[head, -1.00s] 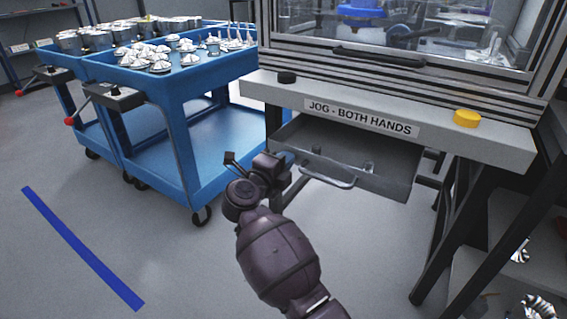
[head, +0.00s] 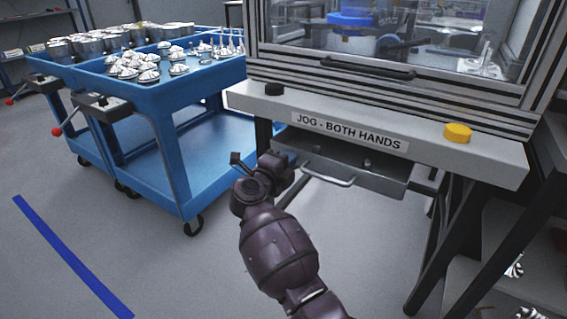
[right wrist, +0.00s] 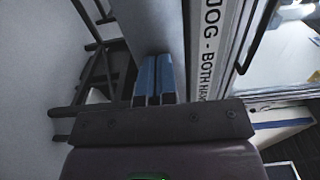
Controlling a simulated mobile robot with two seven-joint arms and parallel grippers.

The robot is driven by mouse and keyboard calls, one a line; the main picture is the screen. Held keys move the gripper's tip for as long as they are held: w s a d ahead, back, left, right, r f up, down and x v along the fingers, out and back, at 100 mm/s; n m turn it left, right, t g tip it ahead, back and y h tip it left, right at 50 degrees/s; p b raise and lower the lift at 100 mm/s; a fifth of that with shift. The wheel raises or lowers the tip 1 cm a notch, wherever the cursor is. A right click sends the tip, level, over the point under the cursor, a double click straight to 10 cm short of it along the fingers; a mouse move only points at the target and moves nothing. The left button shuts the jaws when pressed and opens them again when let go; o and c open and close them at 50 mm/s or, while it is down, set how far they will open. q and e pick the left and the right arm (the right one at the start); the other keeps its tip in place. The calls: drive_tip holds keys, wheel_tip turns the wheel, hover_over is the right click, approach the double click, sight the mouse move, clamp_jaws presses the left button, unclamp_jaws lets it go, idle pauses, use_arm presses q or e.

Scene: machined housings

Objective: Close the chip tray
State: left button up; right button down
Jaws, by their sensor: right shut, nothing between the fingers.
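The chip tray (head: 375,182) is a grey metal drawer under the machine's front ledge. In the head view it stands partly out, with a strip of its inside showing behind the front panel. Its bar handle (head: 330,182) is on the left part of the front. My right gripper (head: 284,168) is shut and empty at the left end of the tray front, close to the handle. The head view does not settle whether it touches. In the right wrist view its blue fingers (right wrist: 158,80) lie together. My left gripper is not in view.
The ledge (head: 240,98) labelled "JOG - BOTH HANDS" overhangs the tray, with a black button (head: 274,89) and a yellow button (head: 457,133). A blue cart (head: 165,115) with metal parts stands at left. The floor (head: 120,230) between cart and arm is clear.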

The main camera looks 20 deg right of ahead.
sight(309, 146)
drive_tip(key=x, duration=1.2)
